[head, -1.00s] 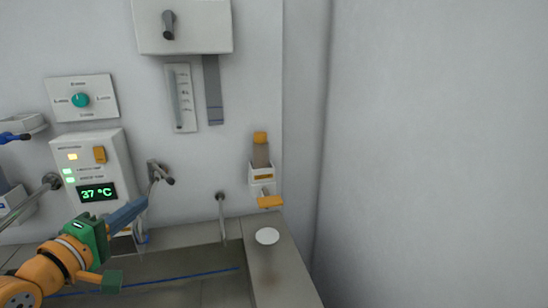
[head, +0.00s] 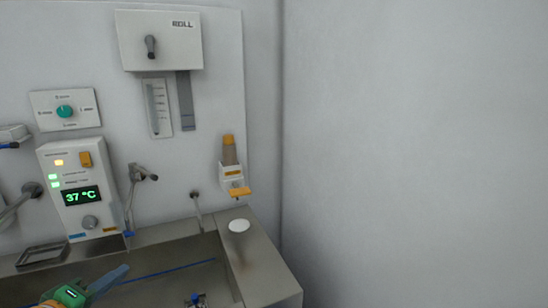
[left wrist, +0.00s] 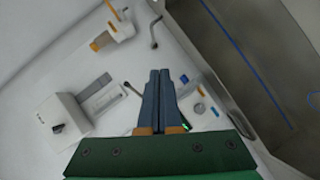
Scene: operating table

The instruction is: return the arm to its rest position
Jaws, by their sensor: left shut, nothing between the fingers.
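My left gripper (head: 108,284) is low at the left of the head view, in front of the metal basin. The rest of the left arm is out of the head view. My right gripper cannot be made out in any view.
A metal basin (head: 262,270) with a white disc (head: 239,226) on its rim runs along the wall. Above it are a control box (head: 82,188) reading 37 °C, a roll dispenser (head: 158,40) and an orange-capped bottle holder (head: 231,176). A small tray (head: 42,256) sits at left. The right side is bare wall.

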